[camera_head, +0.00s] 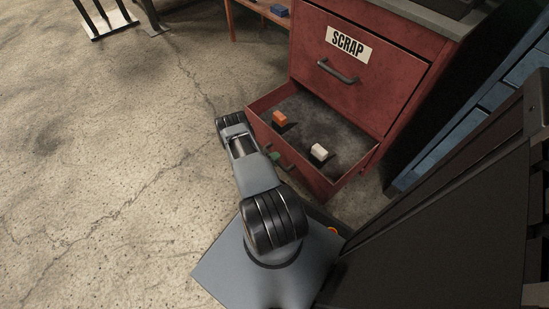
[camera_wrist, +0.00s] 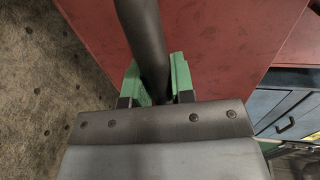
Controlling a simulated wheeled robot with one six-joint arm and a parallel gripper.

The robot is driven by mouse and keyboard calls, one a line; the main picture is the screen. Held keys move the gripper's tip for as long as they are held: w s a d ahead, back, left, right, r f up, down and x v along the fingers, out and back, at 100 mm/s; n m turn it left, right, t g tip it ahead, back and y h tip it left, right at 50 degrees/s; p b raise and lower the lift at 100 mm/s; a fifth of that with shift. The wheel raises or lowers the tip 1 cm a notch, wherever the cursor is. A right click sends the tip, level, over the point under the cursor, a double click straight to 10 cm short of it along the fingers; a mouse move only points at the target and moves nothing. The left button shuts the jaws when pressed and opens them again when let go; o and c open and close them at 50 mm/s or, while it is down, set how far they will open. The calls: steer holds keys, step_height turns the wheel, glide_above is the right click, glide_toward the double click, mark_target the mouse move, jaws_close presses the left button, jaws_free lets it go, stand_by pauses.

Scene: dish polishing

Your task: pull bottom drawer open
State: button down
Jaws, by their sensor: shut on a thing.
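The bottom drawer (camera_head: 305,174) of the red cabinet is pulled out in the head view, with its dark grey inside showing. An orange-and-black item (camera_head: 280,119) and a white-and-black item (camera_head: 320,152) are in it. My gripper (camera_head: 276,157) is at the drawer's front, mostly hidden behind my arm. In the wrist view, my gripper's green fingers (camera_wrist: 160,78) are shut on the dark bar handle (camera_wrist: 140,25), one on each side. The red drawer front (camera_wrist: 215,40) shows behind them.
The upper drawer (camera_head: 350,95), labelled SCRAP, is shut above the open one. A blue cabinet (camera_head: 465,128) stands close on the right. The concrete floor (camera_head: 100,170) on the left is clear. A wooden-framed rack with a blue item (camera_head: 279,11) is at the back.

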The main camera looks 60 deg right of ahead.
steer(key=shift+s, duration=0.1)
steer(key=c, duration=1)
jaws_free()
steer(key=shift+o, duration=0.2)
steer(key=p+v, duration=0.3)
steer(key=v, duration=1)
steer(key=shift+a, duration=0.35)
steer(key=shift+w+r, duration=0.1)
steer(key=shift+w, duration=0.1)
steer(key=w+a+r+m+y+p, duration=0.25)
steer(key=r+m+p, duration=0.35)
steer(key=r, duration=0.9)
steer(key=w+a+r+m+g+y+p, duration=0.1)
steer(key=w+a+r+m+y+p, duration=0.3)
steer(key=r, duration=1.1)
steer(key=w+r+m+p, duration=0.1)
steer(key=r+m+p, duration=0.65)
steer(key=r, duration=0.65)
steer(key=s+a+r+m+t+y+p, duration=0.2)
steer(key=a+r+m+p, duration=0.3)
steer(key=r, duration=0.7)
steer(key=s+a+r+m+t+y+p, duration=0.3)
steer(key=s+a+r+m+y+p, duration=0.1)
steer(key=r, duration=0.8)
steer(key=s+a+r+m+t+y+p, duration=0.3)
steer(key=a+r+m+p, duration=0.3)
steer(key=r, duration=0.7)
steer(key=shift+s+a+m+p, duration=0.15)
steer(key=shift+s+m+p, duration=0.2)
steer(key=shift+s+p, duration=0.3)
